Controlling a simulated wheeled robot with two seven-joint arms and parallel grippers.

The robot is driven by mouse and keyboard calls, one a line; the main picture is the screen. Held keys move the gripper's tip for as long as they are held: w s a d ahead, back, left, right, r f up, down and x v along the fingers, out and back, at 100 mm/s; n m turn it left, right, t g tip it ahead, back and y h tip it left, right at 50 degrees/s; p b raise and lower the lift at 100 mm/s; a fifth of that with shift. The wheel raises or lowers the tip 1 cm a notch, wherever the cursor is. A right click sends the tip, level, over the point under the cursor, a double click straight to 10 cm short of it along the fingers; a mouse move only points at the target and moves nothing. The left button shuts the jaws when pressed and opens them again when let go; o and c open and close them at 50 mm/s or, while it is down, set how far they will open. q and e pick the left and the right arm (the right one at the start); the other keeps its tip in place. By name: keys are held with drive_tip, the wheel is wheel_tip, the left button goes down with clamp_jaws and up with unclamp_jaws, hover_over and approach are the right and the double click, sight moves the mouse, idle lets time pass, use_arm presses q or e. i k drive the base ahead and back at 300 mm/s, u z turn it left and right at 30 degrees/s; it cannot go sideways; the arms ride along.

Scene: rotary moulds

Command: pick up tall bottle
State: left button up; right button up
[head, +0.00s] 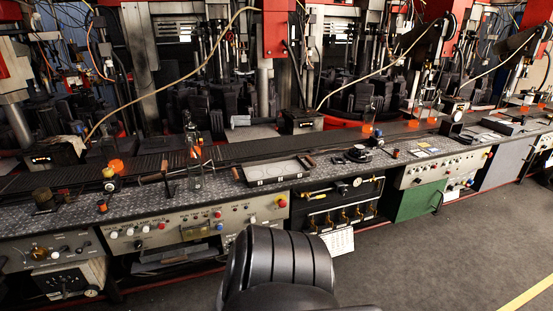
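A tall, narrow clear glass bottle (194,172) stands upright on the speckled bench top, left of the middle in the head view. An orange glow shows through or behind its upper part; I cannot tell which. Another clear bottle with an orange lower part (369,121) stands farther back on the right, by the conveyor. Neither of my grippers is in view, and nothing is seen touching the bottle.
A shallow tray (234,174) lies right of the bottle. The long bench (140,208) has panels with knobs and buttons below its edge. A dark conveyor (255,149) and machines stand behind. Grey floor (450,255) is clear at the lower right.

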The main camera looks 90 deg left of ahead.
sight(192, 161)
drive_tip(key=u, duration=4)
drive_tip(key=k, duration=0.65)
drive_tip(key=u, duration=0.45)
drive_tip(key=i, duration=1)
drive_tip(key=z, duration=1.2)
drive_tip(key=i, duration=0.9)
drive_tip(key=z, duration=1)
